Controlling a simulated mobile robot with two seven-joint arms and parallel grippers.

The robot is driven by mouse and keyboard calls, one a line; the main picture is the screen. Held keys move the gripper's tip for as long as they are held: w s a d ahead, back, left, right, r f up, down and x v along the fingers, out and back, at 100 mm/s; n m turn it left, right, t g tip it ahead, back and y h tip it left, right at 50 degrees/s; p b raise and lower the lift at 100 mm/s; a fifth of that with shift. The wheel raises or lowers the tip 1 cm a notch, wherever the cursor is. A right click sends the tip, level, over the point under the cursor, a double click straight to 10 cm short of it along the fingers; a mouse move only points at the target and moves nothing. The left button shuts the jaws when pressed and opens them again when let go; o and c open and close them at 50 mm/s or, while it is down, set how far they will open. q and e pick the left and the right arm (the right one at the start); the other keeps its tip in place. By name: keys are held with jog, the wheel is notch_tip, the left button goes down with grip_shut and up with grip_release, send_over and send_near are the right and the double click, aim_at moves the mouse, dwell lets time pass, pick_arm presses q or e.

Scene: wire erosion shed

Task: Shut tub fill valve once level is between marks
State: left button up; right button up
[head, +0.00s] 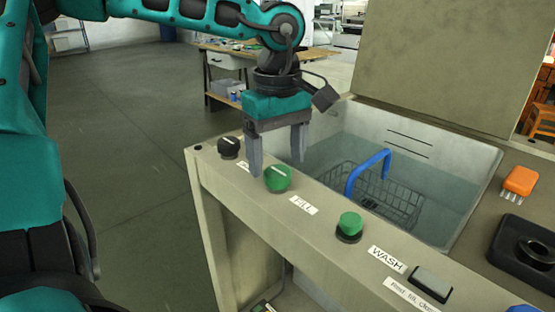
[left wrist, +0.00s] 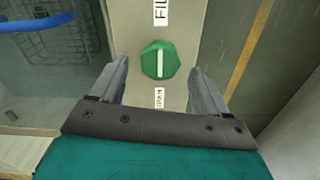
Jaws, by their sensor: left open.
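The green fill valve knob (head: 278,178), with a white line across its top, sits on the front ledge left of the FILL label (head: 303,205). My left gripper (head: 277,164) is open, its fingers pointing down on either side of the knob. In the left wrist view the knob (left wrist: 160,60) shows between and slightly beyond the fingertips; its white line runs along the ledge. The tub (head: 468,163) holds bluish water. Two dark level marks (head: 409,144) show on its back wall; the waterline looks near or below the lower mark. My right gripper is not in view.
A wire basket (head: 405,205) with a blue handle (head: 366,174) sits in the tub. A black knob (head: 229,147) stands left of the fill knob, a green button (head: 350,224) to the right.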

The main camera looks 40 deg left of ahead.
aim_at(277, 171)
pick_arm(q)
notch_tip(277, 171, up, 11)
jog(key=p, duration=0.2)
jog(key=shift+s+f, duration=0.1)
jog(key=shift+f, duration=0.05)
dwell(0.5)
